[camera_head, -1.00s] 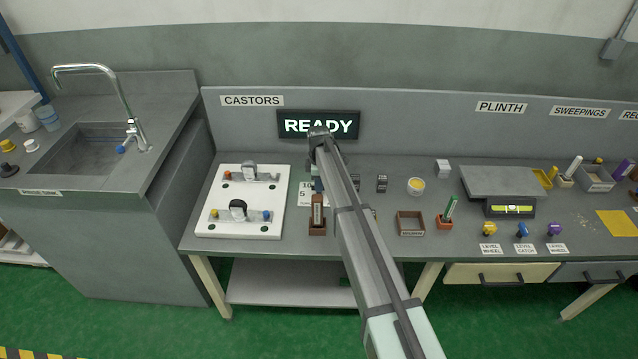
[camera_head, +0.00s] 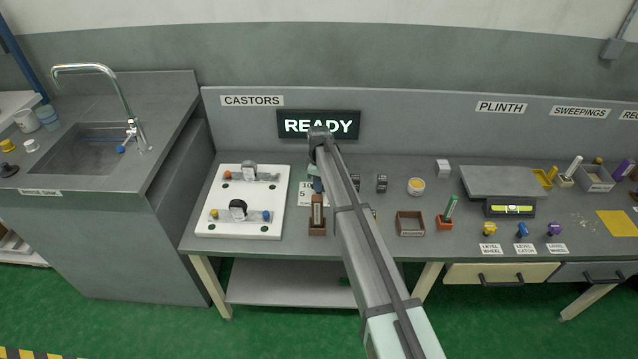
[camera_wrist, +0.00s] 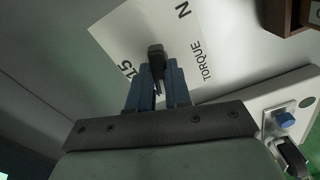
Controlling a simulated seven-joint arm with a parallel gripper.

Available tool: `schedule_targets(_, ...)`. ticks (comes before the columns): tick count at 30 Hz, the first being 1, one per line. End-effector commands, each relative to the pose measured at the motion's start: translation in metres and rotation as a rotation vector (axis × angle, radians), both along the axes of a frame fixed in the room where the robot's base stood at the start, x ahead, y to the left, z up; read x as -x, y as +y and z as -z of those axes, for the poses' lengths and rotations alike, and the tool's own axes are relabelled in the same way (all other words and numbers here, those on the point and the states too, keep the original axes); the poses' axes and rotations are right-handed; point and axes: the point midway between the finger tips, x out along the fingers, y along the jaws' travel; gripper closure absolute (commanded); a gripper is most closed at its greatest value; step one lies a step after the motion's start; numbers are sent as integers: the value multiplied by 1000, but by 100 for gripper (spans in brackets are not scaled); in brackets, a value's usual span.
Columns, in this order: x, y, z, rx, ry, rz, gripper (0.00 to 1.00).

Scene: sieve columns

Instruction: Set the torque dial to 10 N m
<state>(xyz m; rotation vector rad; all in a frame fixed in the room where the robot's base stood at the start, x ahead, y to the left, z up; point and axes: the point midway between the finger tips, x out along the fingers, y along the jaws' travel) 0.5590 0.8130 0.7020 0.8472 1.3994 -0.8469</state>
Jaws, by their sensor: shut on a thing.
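The torque dial's white card (camera_head: 306,195) lies on the bench right of the white castor board; it also shows in the wrist view (camera_wrist: 200,30), where "15", "N" and "TORQUE" can be read. The dial's dark pointer knob (camera_wrist: 156,58) stands on that card. My gripper (camera_wrist: 157,80) has its blue fingers shut on the knob. In the head view my gripper (camera_head: 317,178) is over the card, partly hidden by my arm. The rest of the scale is hidden, so I cannot tell the setting.
The white castor board (camera_head: 215,228) with two castors is to the left. A brown holder (camera_head: 317,229) stands just in front of the card. A brown tray (camera_head: 410,231) and small dark blocks (camera_head: 382,183) are to the right. A READY display (camera_head: 290,125) is behind.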

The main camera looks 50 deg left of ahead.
Motion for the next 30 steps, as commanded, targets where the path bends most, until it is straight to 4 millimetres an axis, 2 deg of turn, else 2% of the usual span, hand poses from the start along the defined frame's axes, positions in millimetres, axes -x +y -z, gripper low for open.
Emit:
schedule_targets(15,0,0,0,-1,0,378,100)
schedule_targets(30,0,0,0,-1,0,484,100)
